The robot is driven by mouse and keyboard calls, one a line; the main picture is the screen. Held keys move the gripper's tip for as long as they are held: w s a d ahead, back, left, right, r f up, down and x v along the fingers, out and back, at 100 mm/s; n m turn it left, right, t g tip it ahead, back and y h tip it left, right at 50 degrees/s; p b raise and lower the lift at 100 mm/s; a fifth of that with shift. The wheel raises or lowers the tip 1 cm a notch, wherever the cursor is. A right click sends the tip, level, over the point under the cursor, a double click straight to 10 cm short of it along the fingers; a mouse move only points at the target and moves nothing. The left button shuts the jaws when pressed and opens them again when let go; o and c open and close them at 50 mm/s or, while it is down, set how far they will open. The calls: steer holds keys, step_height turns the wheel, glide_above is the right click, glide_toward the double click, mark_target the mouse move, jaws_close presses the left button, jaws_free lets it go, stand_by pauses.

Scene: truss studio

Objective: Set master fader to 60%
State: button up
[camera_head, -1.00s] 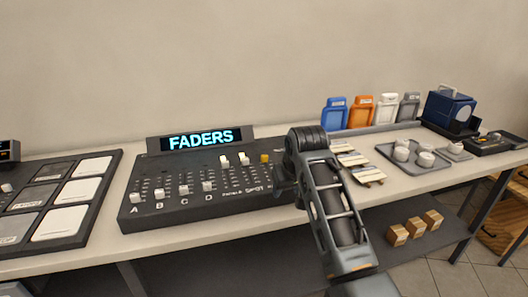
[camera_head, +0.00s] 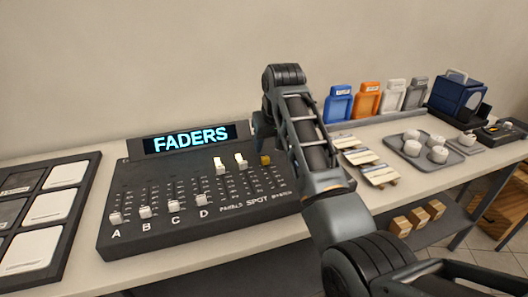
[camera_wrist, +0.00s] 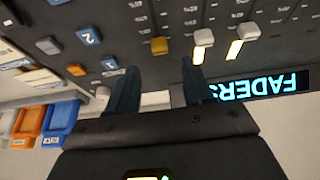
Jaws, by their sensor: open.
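The fader console (camera_head: 150,242) lies on the table under a lit "FADERS" sign (camera_head: 190,139). Its four lettered faders, A to D, have white caps near the front end of their slots. Two more white caps (camera_head: 220,167) sit farther back. A yellow cap (camera_head: 265,160), likely the master fader, is at their right, near the back; its label is not readable. In the wrist view the yellow cap (camera_wrist: 159,46) lies just past and between the fingertips. My gripper (camera_wrist: 160,76) is open and empty. My arm partly hides it and the console's right side in the head view.
A panel with light pads (camera_head: 50,207) is at the left. Upright coloured holders (camera_head: 367,98) stand behind. Space above the console's front is clear.

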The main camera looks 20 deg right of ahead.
mark_target(266, 158)
steer(key=x, duration=0.6)
steer(key=shift+w+f, duration=0.1)
steer(key=shift+f, duration=0.1)
steer(key=shift+c, duration=0.4)
jaws_close()
